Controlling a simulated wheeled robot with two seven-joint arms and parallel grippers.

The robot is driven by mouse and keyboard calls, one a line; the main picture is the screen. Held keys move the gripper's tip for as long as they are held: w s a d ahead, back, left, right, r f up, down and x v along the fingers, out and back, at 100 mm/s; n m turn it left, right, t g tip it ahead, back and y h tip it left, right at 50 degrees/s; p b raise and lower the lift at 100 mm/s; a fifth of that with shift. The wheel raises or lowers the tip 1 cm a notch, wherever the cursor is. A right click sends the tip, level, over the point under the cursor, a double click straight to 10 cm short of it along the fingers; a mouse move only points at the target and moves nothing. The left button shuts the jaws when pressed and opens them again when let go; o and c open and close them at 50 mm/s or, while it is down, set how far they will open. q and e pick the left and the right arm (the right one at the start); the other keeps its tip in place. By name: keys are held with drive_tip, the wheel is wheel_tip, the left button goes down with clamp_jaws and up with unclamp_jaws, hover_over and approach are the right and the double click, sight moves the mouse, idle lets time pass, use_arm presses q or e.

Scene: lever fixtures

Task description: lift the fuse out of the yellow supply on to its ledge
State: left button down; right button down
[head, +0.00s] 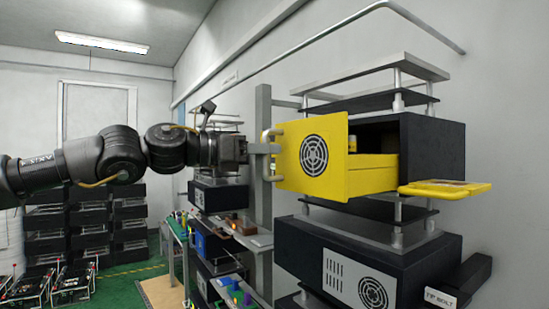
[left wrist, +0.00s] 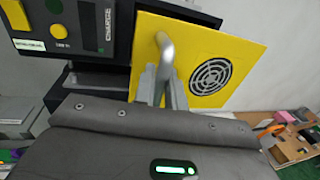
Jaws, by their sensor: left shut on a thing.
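The yellow supply's drawer (head: 370,174) stands pulled out of its black housing (head: 435,145). Its front panel (head: 340,150) has a round fan grille and a pale handle (head: 266,170). My left gripper (head: 266,148) is shut on the handle. The left wrist view also shows the grey fingers (left wrist: 163,88) at the handle (left wrist: 165,50) on the yellow panel (left wrist: 232,45). A small yellow and pale cylinder, likely the fuse (head: 352,142), shows just above the drawer's side wall; its lower part is hidden. The yellow ledge (head: 445,188) sticks out at the housing's right side. My right gripper is out of view.
Another black unit (head: 345,265) with a fan sits below the supply. A grey post (head: 263,200) stands behind my gripper. Shelves with dark units (head: 218,195) are farther back. In the left wrist view, a dark panel (left wrist: 75,30) with buttons is at the upper left.

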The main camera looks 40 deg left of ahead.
use_arm(q)
drive_tip(key=shift+s+a, duration=0.2)
drive_tip(key=shift+s, duration=0.35)
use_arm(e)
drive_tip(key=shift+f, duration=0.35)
use_arm(q)
drive_tip(key=c, duration=1.6)
unclamp_jaws()
drive_tip(key=shift+s, duration=0.1)
drive_tip(key=shift+o, duration=0.3)
drive_tip(key=shift+s+a, duration=0.1)
drive_tip(key=shift+s, duration=0.1)
